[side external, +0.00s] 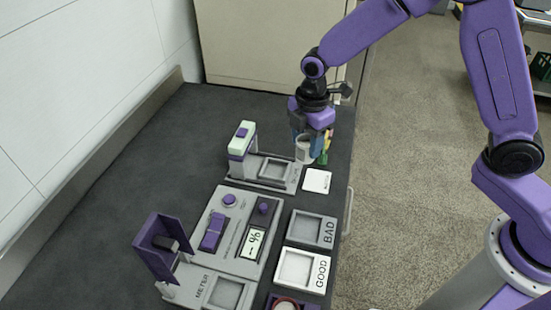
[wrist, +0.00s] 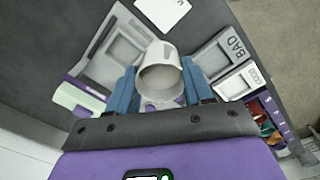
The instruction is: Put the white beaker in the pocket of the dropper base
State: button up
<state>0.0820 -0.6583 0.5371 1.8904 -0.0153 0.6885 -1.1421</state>
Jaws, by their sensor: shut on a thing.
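The white beaker (side external: 304,151) is held between the blue fingers of my gripper (side external: 308,140), which is shut on it. In the wrist view the beaker (wrist: 161,76) is between the two fingers, its round opening facing the camera. The grey dropper base (side external: 262,181) has a square pocket (side external: 274,170) that looks empty. The beaker appears beside the pocket, at the back right end of the base in the side view; its height above the base is hard to tell. In the wrist view the pocket (wrist: 124,51) lies left of the beaker.
A mint and purple dropper tower (side external: 241,145) stands at the base's left end. A white card (side external: 317,181) lies near the base. BAD (side external: 312,229) and GOOD (side external: 302,270) trays and a meter unit (side external: 228,230) stand nearer the camera. The dark table's left side is clear.

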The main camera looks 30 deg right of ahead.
jog(key=w+a+f, duration=0.1)
jog(key=w+f, duration=0.1)
jog(key=w+a+f, duration=0.1)
jog(key=w+f, duration=0.2)
jog(key=w+a+f, duration=0.1)
jog(key=w+f, duration=0.1)
jog(key=w, duration=0.1)
jog(key=shift+w+a+f, duration=0.15)
jog(key=shift+a+f, duration=0.1)
jog(key=shift+f, duration=1.65)
jog(key=shift+f, duration=0.15)
jog(key=o, duration=1)
jog(key=shift+o, duration=0.2)
notch_tip(320, 180, up, 12)
jog(key=shift+r, duration=0.2)
